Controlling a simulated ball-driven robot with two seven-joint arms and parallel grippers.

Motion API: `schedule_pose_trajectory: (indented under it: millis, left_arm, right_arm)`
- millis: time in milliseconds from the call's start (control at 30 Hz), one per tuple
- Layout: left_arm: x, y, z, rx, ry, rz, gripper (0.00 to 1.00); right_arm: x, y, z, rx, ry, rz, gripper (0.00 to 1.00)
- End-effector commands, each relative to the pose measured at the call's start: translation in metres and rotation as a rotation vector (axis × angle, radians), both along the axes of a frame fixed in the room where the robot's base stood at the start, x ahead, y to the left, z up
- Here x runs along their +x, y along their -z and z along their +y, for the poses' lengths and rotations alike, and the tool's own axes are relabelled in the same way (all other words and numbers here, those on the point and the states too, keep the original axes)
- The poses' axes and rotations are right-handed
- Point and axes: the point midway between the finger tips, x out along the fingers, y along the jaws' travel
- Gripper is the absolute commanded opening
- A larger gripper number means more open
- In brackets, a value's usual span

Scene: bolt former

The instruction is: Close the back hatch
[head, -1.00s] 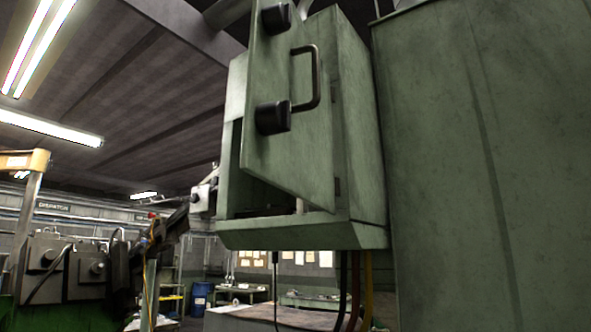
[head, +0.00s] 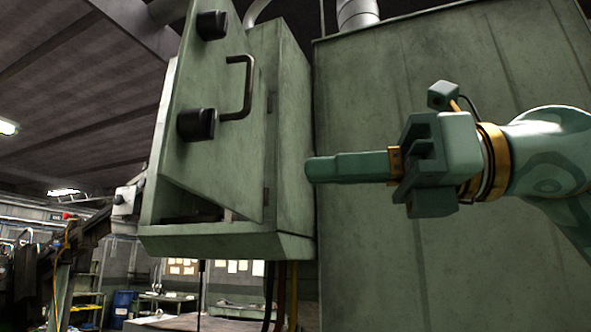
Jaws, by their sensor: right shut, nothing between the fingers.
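The back hatch (head: 220,135) is a green metal door on a green wall-mounted box (head: 295,140). It is hinged on its right side and stands partly open, with the dark inside of the box showing below and left of it. It has a dark bar handle (head: 249,88) and two black knobs, the lower one (head: 197,124) left of the handle. My right gripper (head: 308,169) is shut and empty, pointing left, right of the hatch and apart from the handle. My left gripper is not in view.
A large green cabinet (head: 385,250) fills the right side behind my right arm. Cables (head: 280,295) hang below the box. Another machine (head: 30,265) stands at the lower left. The space left of the hatch looks free.

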Motion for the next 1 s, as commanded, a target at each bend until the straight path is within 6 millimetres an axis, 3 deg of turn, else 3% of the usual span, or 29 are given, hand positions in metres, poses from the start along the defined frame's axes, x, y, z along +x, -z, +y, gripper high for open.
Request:
schedule_pose_trajectory:
  millis: [300,500,700,1000]
  left_arm:
    - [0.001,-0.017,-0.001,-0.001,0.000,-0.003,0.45]
    - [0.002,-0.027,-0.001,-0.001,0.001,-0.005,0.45]
    - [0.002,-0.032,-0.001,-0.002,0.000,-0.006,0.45]
    - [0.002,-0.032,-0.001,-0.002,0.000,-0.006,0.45]
  right_arm:
    - [0.005,-0.002,0.068,0.000,-0.007,0.001,0.00]
    - [0.010,-0.003,0.103,0.001,-0.006,0.001,0.00]
    - [0.012,-0.001,0.120,0.002,-0.004,0.003,0.00]
    - [0.013,0.000,0.123,0.003,-0.003,0.003,0.00]
